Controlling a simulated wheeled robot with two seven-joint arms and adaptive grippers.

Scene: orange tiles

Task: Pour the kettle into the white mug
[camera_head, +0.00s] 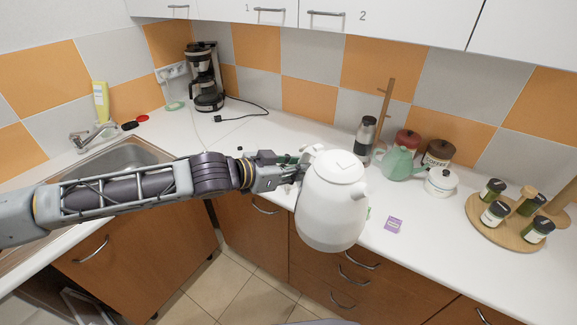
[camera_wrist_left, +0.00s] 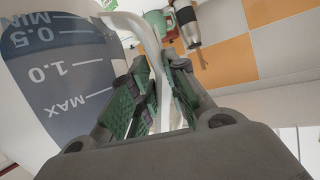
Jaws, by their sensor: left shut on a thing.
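The white kettle (camera_head: 331,205) is in the middle of the head view, held above the counter's front edge and slightly tilted. My left gripper (camera_head: 296,166) comes in from the left and is shut on the kettle's handle. In the left wrist view the green-padded fingers (camera_wrist_left: 156,95) close around the white handle (camera_wrist_left: 150,35). The kettle's side (camera_wrist_left: 60,70), with a grey level scale, fills the left of that view. My right gripper is not in view.
A round board (camera_head: 509,239) with spice jars is farther right. A coffee maker (camera_head: 205,80) and a sink (camera_head: 115,160) are left.

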